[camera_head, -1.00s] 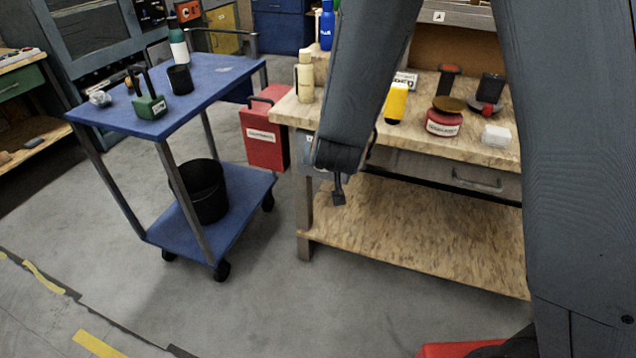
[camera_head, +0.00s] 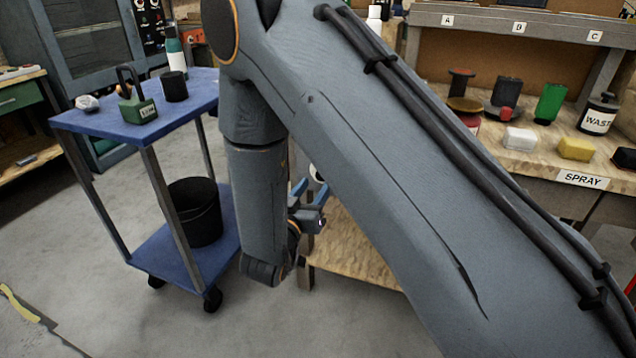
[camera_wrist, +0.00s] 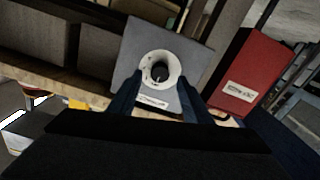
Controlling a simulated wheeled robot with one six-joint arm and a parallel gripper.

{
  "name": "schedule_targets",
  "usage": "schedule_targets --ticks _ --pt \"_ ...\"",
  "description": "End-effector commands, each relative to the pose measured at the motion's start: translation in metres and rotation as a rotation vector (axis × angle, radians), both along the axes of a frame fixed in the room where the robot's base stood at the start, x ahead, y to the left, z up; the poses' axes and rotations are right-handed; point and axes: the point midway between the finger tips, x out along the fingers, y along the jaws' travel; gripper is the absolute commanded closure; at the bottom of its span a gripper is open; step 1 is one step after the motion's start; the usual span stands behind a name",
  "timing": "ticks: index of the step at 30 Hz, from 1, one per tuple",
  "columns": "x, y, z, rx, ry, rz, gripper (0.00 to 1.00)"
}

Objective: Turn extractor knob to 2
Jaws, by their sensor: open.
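In the wrist view, the knob (camera_wrist: 160,72) is a dark round piece inside a white ring-shaped dial (camera_wrist: 147,62) on a grey panel (camera_wrist: 193,54). A small label below the dial is too blurred to read. My gripper (camera_wrist: 162,80) is open, with one finger on each side of the lower part of the dial. I cannot tell whether the fingers touch it. In the head view, my gripper (camera_head: 311,190) is at the near left end of the workbench, with its blue fingers pointing up and away. My arm hides most of the panel there.
A red box (camera_wrist: 242,75) with a label is right of the panel in the wrist view. A blue cart (camera_head: 105,119) with a black bucket (camera_head: 194,212) stands left of my arm.

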Motion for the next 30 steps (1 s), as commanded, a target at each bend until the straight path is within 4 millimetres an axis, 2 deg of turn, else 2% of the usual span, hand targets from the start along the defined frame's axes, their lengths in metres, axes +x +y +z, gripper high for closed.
schedule_targets --ticks 3,7,17,24,25,30 --pt "0.016 -0.006 0.0 0.002 -0.001 -0.002 0.55" --pt "0.026 -0.01 0.0 0.001 0.001 0.0 0.55" --pt "0.029 -0.01 0.0 0.001 0.001 0.001 0.55" --pt "0.029 -0.01 0.0 0.001 0.001 0.001 0.94" --pt "0.029 -0.01 0.0 0.001 0.001 0.001 0.97" --pt "0.029 -0.01 0.0 0.009 -0.002 0.001 0.96"
